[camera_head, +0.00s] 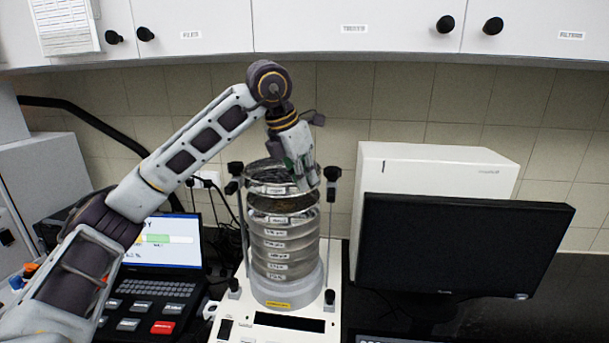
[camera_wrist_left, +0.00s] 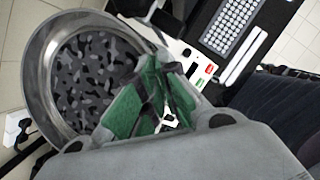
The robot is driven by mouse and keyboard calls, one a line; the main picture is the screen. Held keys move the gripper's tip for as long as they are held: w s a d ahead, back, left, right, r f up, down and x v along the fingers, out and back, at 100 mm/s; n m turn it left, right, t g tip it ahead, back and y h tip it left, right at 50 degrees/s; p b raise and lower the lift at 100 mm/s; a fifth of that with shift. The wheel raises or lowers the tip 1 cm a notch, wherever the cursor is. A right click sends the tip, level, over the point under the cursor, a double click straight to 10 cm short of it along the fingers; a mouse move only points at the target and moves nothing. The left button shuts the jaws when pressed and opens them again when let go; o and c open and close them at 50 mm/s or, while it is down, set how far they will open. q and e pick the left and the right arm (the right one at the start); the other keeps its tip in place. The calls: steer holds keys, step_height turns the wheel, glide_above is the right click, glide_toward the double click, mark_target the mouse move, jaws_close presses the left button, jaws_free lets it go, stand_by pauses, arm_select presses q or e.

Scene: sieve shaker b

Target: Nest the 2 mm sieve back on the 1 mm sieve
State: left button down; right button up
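A round steel sieve (camera_head: 262,187), seemingly the 2 mm one though its label is too small to read, sits at the top, slightly tilted, with a gap below it. Below it the stack's upper sieve (camera_head: 276,221), seemingly the 1 mm one, shows its open top. My left gripper (camera_head: 303,180) comes down from above onto the raised sieve's right rim. In the left wrist view the sieve (camera_wrist_left: 42,75) holds dark grey grains, and the green finger pads (camera_wrist_left: 150,100) close on its rim. My right gripper is not in view.
The stack stands on a white shaker base (camera_head: 247,322) between upright rods with black knobs (camera_head: 329,297). A laptop (camera_head: 172,240) is at the left. A black monitor (camera_head: 455,245) and a white box (camera_head: 430,165) are at the right. Cabinets hang above.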

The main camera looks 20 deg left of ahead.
mark_target(305, 193)
arm_select(q)
steer(key=shift+f+b, duration=0.8)
steer(key=shift+f, duration=0.55)
steer(key=shift+f+b, duration=0.5)
steer(key=shift+f, duration=0.15)
stand_by(1.0)
stand_by(0.3)
steer(key=c, duration=1.6)
jaws_free()
steer(key=shift+o, duration=0.2)
steer(key=shift+r+p, duration=2.65)
steer(key=shift+r, duration=0.9)
steer(key=shift+f, duration=0.1)
